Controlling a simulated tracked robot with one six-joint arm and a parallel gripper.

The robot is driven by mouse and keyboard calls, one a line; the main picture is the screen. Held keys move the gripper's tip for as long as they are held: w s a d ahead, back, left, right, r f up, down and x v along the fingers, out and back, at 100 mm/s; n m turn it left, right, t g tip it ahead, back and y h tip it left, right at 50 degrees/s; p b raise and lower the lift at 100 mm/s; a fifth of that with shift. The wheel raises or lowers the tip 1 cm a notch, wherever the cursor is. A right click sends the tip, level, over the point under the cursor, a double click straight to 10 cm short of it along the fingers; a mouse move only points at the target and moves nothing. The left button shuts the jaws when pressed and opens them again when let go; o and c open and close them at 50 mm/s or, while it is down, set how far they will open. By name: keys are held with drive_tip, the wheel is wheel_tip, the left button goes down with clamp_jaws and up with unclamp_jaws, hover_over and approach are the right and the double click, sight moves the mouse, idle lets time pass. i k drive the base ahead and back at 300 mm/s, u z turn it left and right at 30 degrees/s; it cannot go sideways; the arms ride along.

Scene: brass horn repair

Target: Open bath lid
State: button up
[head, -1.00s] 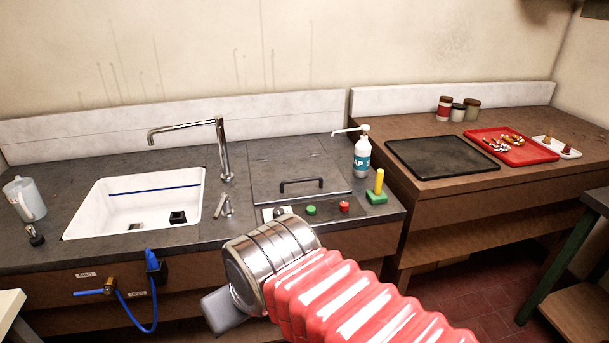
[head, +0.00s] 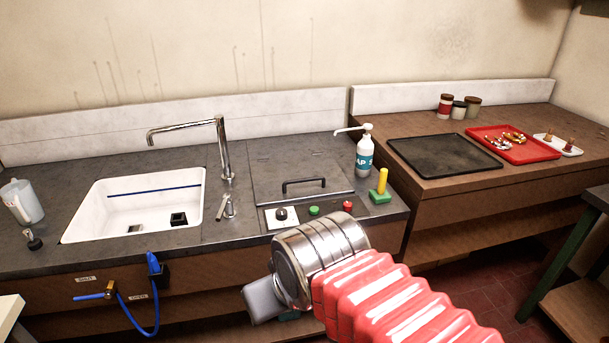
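The bath lid (head: 300,164) is a flat dark grey square panel, closed flush in the grey counter. A black bar handle (head: 304,182) stands near its front edge. The control strip (head: 331,225) in front of the lid carries a black knob, a green button and a red button. My arm's steel wrist and red bellows reach in from the lower right, below the lid and in front of the counter. Only a grey part at the end of my gripper (head: 263,298) shows; its fingers are hidden, so I cannot see whether it is open or holds anything.
A white sink (head: 90,222) with a chrome tap (head: 222,150) lies left of the lid. A soap bottle (head: 364,152) and a green block with a yellow handle (head: 381,188) stand right of it. A black mat (head: 445,153) and red tray (head: 528,155) lie further right.

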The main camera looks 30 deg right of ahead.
sight(318, 174)
drive_tip(key=u, duration=0.05)
drive_tip(key=i, duration=1)
drive_tip(key=z, duration=0.05)
